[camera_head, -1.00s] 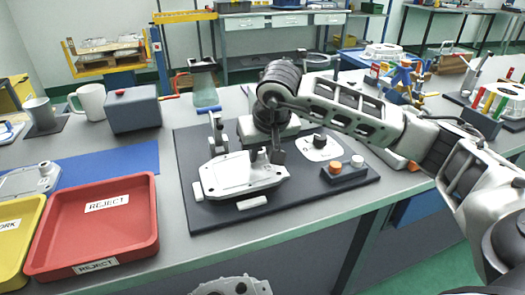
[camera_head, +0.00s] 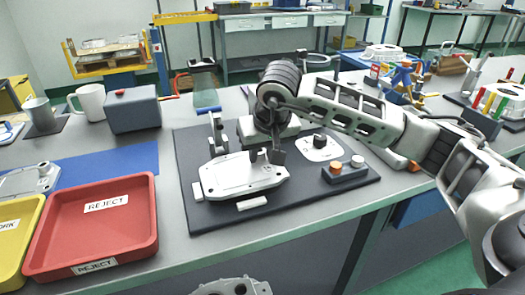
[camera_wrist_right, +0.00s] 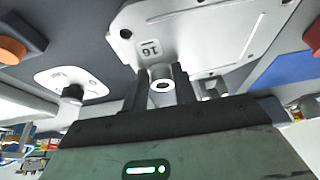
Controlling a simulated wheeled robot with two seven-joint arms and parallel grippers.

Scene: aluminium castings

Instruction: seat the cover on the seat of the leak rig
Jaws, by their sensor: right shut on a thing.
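The cover (camera_head: 240,179) is a pale grey casting lying about level over the dark plate of the leak rig (camera_head: 325,195). The wrist view shows the cover (camera_wrist_right: 205,40) with the mark 16 and a round boss (camera_wrist_right: 162,84) at its near edge. My right gripper (camera_head: 266,156) is shut on this boss, with one finger on each side of it in the wrist view (camera_wrist_right: 160,92). The seat is hidden under the cover, so I cannot tell whether the cover rests fully on it. My left gripper is not in view.
A grey upright clamp (camera_head: 217,132) stands behind the cover. A block with orange and white buttons (camera_head: 345,172) and a white panel with a black knob (camera_head: 320,147) are to the right. A red reject tray (camera_head: 95,230) lies to the left.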

